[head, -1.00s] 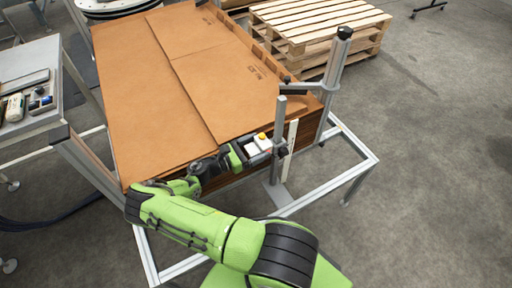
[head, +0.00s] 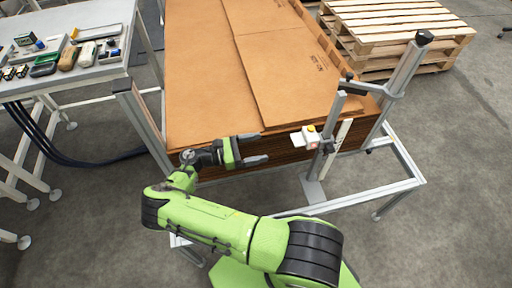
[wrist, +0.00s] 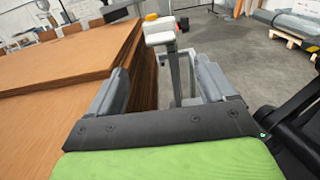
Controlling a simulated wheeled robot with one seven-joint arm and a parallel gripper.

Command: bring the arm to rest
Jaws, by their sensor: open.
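My gripper (head: 262,148) is open and empty in the head view, in front of the near edge of a stack of brown cardboard sheets (head: 215,95). Its fingers point right, toward a white box with a yellow button (head: 308,137) on a grey post, with a gap between them. In the wrist view the two grey fingers (wrist: 160,92) are spread, and the white box (wrist: 158,30) stands beyond them with nothing held. My green arm is bent, reaching left and then back to the gripper.
An aluminium frame (head: 405,187) surrounds the stack's near right corner. A table (head: 105,68) with tools and bottles stands at the left. Wooden pallets (head: 395,30) lie at the back right. The grey floor at the right is open.

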